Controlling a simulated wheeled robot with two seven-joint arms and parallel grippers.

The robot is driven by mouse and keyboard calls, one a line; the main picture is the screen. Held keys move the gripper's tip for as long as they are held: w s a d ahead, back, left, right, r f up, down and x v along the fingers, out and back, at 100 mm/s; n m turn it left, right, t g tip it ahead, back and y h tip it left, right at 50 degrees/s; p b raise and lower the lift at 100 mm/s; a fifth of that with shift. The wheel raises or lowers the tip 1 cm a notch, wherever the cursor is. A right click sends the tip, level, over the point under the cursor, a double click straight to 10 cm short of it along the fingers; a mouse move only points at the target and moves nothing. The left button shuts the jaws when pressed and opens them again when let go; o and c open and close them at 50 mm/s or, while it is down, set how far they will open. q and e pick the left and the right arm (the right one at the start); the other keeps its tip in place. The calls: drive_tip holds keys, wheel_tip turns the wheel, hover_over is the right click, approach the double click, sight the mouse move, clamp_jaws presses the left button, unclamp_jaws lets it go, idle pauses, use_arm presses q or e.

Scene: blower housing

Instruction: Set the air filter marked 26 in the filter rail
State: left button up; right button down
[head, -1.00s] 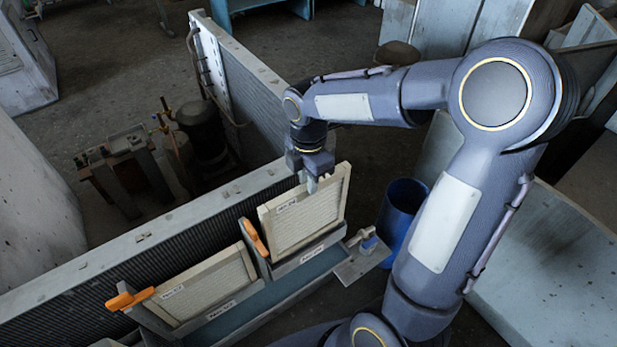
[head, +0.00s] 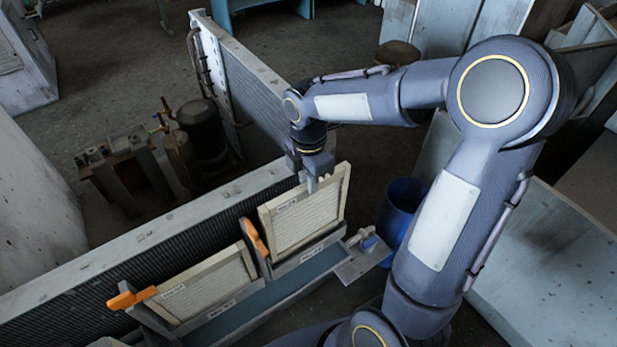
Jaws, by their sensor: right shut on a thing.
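A pale framed air filter (head: 308,214) stands tilted in the right bay of the filter rail (head: 312,250). Its small label is too blurred to read. My right gripper (head: 313,182) is shut on the top edge of this filter, and the filter's lower edge is at the rail's front lip. A second framed filter (head: 205,284) stands in the left bay, also with an unreadable label. One orange latch (head: 254,238) is between the two bays and another orange latch (head: 130,298) is at the left end. My left gripper is not in view.
A long grey finned coil housing (head: 150,236) runs behind the rail. A blue bin (head: 403,205) stands at right, near a small bracket plate (head: 362,262) at the rail's end. A dark cylinder tank (head: 200,130) and pipework stand behind the housing.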

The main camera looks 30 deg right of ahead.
sight(309, 201)
drive_tip(key=shift+f, duration=0.1)
drive_tip(key=shift+f+b, duration=1.15)
drive_tip(key=shift+f, duration=0.55)
drive_tip(key=shift+f+b, duration=0.9)
drive_tip(key=shift+f, duration=0.4)
drive_tip(key=shift+f+b, duration=0.7)
drive_tip(key=shift+f, duration=0.3)
drive_tip(key=c, duration=1.2)
unclamp_jaws()
